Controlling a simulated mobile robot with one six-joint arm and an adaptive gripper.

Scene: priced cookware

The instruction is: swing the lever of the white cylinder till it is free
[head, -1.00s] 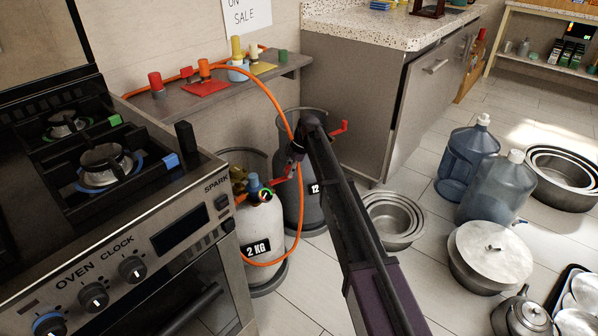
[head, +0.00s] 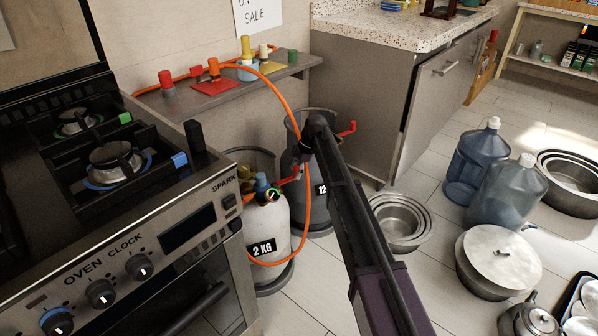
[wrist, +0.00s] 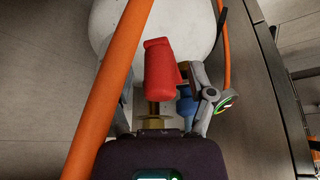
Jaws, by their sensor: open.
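The white cylinder (head: 270,228), labelled 2 KG, stands on the floor beside the oven. Its red lever (head: 289,180) shows at the top, partly hidden by my gripper (head: 303,150) and an orange hose (head: 307,200). In the wrist view the lever (wrist: 160,70) points up the picture, above a brass fitting (wrist: 154,112), with the white cylinder (wrist: 190,25) behind it. My gripper (wrist: 163,78) is open, with a finger to each side of the lever. I cannot tell whether either finger touches it. A small round gauge (head: 272,194) and a blue knob (head: 262,182) sit beside the lever.
The orange hose (wrist: 110,90) crosses close to my left finger. A grey cylinder (head: 312,208) with another red lever (head: 347,128) stands behind. The oven (head: 130,250) is close on the left. Nested pans (head: 395,243) and blue water bottles (head: 505,195) stand on the right.

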